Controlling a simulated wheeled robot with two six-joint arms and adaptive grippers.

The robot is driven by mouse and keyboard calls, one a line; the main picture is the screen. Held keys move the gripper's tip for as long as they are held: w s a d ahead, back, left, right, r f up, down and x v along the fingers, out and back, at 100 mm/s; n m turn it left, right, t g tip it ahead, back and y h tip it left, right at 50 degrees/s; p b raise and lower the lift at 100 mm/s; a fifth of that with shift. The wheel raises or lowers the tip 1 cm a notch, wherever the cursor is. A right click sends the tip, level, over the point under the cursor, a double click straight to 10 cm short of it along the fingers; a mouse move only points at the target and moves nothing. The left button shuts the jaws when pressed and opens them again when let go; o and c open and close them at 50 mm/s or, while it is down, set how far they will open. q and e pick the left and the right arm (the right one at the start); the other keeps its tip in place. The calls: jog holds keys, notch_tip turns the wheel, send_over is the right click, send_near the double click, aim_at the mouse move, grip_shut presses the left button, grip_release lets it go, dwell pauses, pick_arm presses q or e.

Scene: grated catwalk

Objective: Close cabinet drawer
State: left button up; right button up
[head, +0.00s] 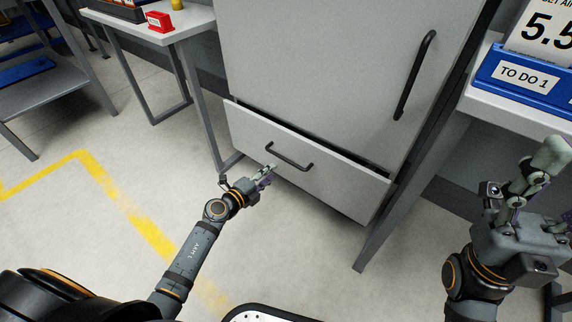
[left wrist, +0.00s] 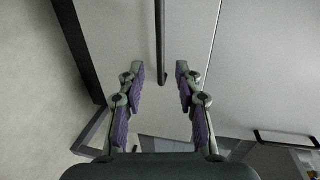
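The grey cabinet (head: 320,70) stands in the middle of the head view. Its bottom drawer (head: 340,180) is pulled out a little, with a dark gap along its top edge. The drawer has a black bar handle (head: 289,158). My left gripper (head: 268,174) is in front of the drawer, just below the handle. In the left wrist view my left gripper (left wrist: 158,72) is open and empty, and one end of the handle (left wrist: 160,40) shows just beyond its fingertips; contact cannot be told. My right gripper (head: 538,172) is raised at the right, away from the cabinet; its opening is unclear.
The cabinet door above has a black handle (head: 415,75) and looks shut. A white table (head: 515,112) with a blue "TO DO 1" bin (head: 535,82) stands at right. The floor before the drawer is clear.

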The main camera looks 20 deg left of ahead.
aim_at(287, 159)
pick_arm(q)
jog(key=b+x, duration=0.5)
jog(key=x, duration=0.5)
jog(key=shift+w, duration=0.2)
grip_shut()
dwell(0.3)
